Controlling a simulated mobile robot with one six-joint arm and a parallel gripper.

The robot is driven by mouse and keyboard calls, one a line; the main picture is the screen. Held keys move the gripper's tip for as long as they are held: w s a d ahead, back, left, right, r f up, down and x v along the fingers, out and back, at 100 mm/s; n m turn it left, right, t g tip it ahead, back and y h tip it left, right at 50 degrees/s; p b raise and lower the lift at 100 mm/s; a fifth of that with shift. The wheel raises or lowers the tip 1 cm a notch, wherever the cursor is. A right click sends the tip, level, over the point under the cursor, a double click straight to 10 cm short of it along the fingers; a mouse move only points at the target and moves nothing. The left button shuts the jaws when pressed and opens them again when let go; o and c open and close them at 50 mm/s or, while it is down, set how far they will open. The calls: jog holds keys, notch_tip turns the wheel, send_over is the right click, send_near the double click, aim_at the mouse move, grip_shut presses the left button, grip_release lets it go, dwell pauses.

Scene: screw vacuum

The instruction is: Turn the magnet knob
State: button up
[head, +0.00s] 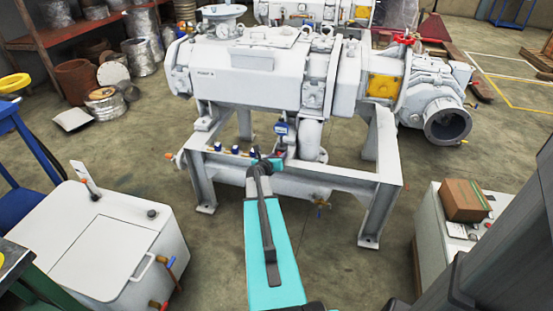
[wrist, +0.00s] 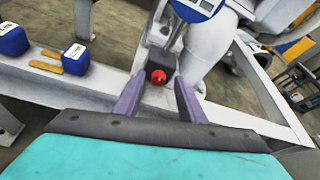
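A small red knob (wrist: 158,76), which looks like the magnet knob, sits on a grey block on the frame beam in the wrist view. A blue and white gauge (head: 281,128) stands above it in the head view; its lower part shows at the top of the wrist view (wrist: 196,6). My gripper (wrist: 159,84) is open, with its two purple fingers apart and the red knob showing between their tips. I cannot tell whether the fingers touch the knob. In the head view my gripper (head: 264,163) reaches the near beam and hides part of it.
The white vacuum pump (head: 250,75) stands on a grey frame (head: 345,175). Blue blocks (wrist: 75,60) and tan strips (wrist: 45,67) lie on the beam to the left. A white pipe (wrist: 210,60) rises close behind the knob. A white cabinet (head: 75,250) stands at left.

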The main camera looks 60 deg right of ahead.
grip_shut()
jog(key=shift+a, duration=0.2)
jog(key=shift+d, duration=0.2)
jog(key=shift+s+d+m+t+b, duration=0.1)
jog(key=shift+s+m+t+b, duration=0.2)
jog(key=shift+m+t+b, duration=0.8)
jog(key=m+b, duration=0.1)
jog(key=m+t+b, duration=0.1)
jog(key=shift+s+f+m+y, duration=0.2)
jog(key=shift+m+y, duration=0.1)
jog(key=shift+y, duration=0.1)
jog(key=shift+r+m+t+b, duration=0.1)
jog(key=shift+m+t+b, duration=0.6)
jog(key=shift+m+b, duration=0.5)
